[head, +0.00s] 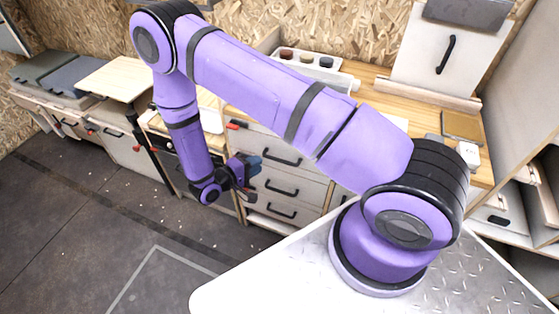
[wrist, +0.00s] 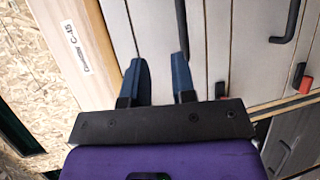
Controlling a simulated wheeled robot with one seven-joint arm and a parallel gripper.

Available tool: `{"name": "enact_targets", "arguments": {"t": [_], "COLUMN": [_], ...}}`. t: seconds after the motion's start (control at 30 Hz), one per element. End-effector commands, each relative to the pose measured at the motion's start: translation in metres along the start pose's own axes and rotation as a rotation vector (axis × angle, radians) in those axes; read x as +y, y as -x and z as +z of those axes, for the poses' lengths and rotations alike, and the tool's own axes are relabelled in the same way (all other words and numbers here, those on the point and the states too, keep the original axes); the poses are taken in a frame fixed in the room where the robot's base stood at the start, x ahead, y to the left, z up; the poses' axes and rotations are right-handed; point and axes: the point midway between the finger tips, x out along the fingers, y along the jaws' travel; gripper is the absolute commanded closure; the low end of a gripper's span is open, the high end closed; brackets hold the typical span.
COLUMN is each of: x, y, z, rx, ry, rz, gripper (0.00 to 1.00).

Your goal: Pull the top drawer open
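The unit with the drawers stands behind my arm in the head view. Its top drawer (head: 262,145) has a black bar handle (head: 282,157) and looks closed. My gripper (head: 252,168) is at the left of these drawers, close to their fronts. In the wrist view my gripper (wrist: 159,72) is open, its two blue fingers apart with pale panel showing between them. A black bar handle (wrist: 182,24) lines up with the right finger's tip. I cannot tell whether they touch, or which drawer this handle belongs to.
Lower drawers with black handles (head: 281,188) sit below the top one. A red-tipped latch (head: 234,126) is near the unit's upper left. Another handle (wrist: 290,20) and a red-tipped black part (wrist: 303,82) show in the wrist view. Dark floor (head: 90,220) lies open at left.

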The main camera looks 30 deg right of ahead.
Motion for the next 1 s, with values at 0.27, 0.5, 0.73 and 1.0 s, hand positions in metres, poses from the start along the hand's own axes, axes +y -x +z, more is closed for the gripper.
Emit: {"name": "enact_targets", "arguments": {"t": [0.27,0.5,0.73,1.0], "x": [-0.034,-0.034,-0.032,-0.031], "y": [-0.004,-0.031,-0.072,-0.104], "z": [0.006,0.005,0.003,0.001], "rx": [0.060,0.057,0.057,0.059], "ry": [0.003,0.003,0.002,0.003], "rz": [0.029,0.029,0.029,0.028], "gripper": [0.76,0.76,0.76,0.76]}}
